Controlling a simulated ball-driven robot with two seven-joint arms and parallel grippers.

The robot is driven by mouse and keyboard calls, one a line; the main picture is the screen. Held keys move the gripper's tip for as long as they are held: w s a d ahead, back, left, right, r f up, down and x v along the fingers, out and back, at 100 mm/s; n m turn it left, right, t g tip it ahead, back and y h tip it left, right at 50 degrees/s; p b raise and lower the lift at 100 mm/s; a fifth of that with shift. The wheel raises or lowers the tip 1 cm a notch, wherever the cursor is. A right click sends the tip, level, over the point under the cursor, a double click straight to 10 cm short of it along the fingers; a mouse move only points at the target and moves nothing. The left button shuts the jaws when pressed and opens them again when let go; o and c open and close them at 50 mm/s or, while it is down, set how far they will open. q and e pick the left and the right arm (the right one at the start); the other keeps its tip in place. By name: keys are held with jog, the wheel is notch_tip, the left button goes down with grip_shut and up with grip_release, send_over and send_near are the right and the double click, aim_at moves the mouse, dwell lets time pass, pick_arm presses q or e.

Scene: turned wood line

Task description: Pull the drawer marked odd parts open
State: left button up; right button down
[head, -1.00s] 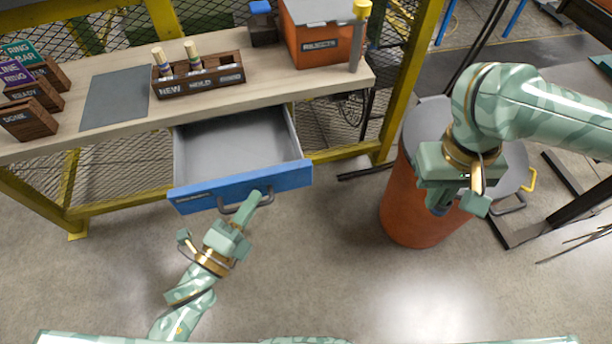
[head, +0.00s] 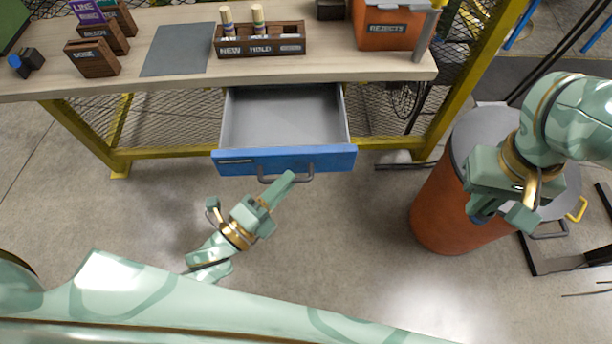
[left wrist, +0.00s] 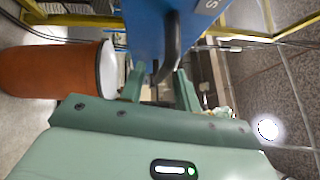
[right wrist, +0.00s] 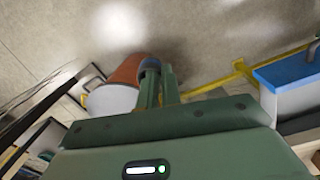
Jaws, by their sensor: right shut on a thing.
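The blue-fronted drawer (head: 232,168) under the workbench stands pulled out, with its grey inside showing and empty where visible. Its front label is too small to read in the head view. A dark bar handle (head: 265,180) is on the front; it also shows in the left wrist view (left wrist: 172,42). My left gripper (head: 284,184) is open at the handle, its fingers apart with the handle between or just beyond their tips; contact is unclear. My right gripper (head: 505,215) is shut on a small dark blue thing (right wrist: 150,64), mostly hidden, over the orange drum.
The workbench (head: 120,80) carries a wooden rack (head: 260,48) marked NEW and HOLD, a grey mat (head: 176,50), small wooden boxes (head: 92,58) and an orange REJECTS bin (head: 385,32). The orange drum (head: 440,215) stands right. Floor before the drawer is clear.

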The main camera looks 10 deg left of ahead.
jog(key=shift+s+r, duration=0.1)
jog(key=shift+r, duration=0.35)
pick_arm(q)
jog(key=v, duration=1)
jog(key=shift+a, duration=0.1)
